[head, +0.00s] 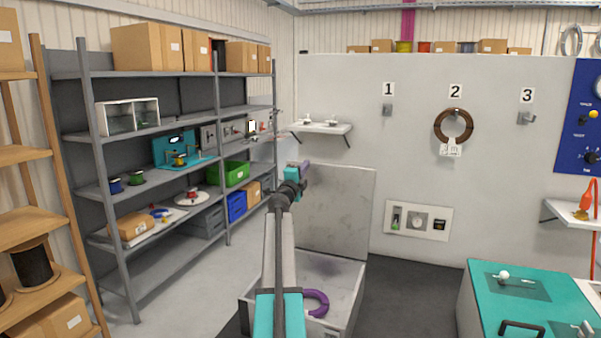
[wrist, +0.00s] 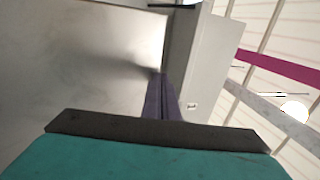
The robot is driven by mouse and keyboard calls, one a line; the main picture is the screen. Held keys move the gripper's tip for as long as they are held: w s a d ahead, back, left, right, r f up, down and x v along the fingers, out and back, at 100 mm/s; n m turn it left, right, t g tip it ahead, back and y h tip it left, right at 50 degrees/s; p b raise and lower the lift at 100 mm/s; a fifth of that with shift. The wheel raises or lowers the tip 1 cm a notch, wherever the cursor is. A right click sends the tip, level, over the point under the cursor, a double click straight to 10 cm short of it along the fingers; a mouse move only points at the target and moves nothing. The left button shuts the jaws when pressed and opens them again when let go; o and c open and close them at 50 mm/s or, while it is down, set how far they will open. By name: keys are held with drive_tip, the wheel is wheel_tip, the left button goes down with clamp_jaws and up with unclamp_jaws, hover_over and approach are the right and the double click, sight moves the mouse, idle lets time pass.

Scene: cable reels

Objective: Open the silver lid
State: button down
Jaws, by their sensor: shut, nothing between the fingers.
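The silver lid (head: 338,205) stands raised, roughly upright, at the back of a grey chest (head: 348,312) in the head view. The chest's inside is open to view. In the wrist view the lid (wrist: 75,60) is a large dull metal sheet filling the left side. My gripper (head: 304,166) is shut and empty, at the lid's upper left corner in the head view. Its purple fingers (wrist: 160,98) show together beside the lid's edge in the wrist view. I cannot tell whether they touch it. My arm hides the lid's left part and some of the chest.
A purple ring (head: 316,302) lies in the chest. Grey shelving (head: 128,225) with boxes and bins stands left, wooden shelving (head: 22,155) further left. A teal-topped cabinet (head: 530,285) stands right. The wall panel (head: 335,90) is behind. Dark floor (head: 410,285) lies clear between chest and cabinet.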

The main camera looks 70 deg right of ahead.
drive_tip(key=shift+w+d+f, duration=0.1)
drive_tip(key=shift+d+f, duration=0.05)
drive_tip(key=shift+d, duration=1.1)
drive_tip(key=shift+w+d+f, duration=0.1)
drive_tip(key=shift+d+f, duration=0.05)
drive_tip(key=shift+d, duration=1.1)
drive_tip(key=shift+a+r, duration=0.3)
drive_tip(key=shift+a, duration=0.4)
drive_tip(key=a+r, duration=0.3)
drive_tip(key=a, duration=0.9)
drive_tip(key=shift+s+r, duration=0.4)
drive_tip(key=shift+s, duration=0.05)
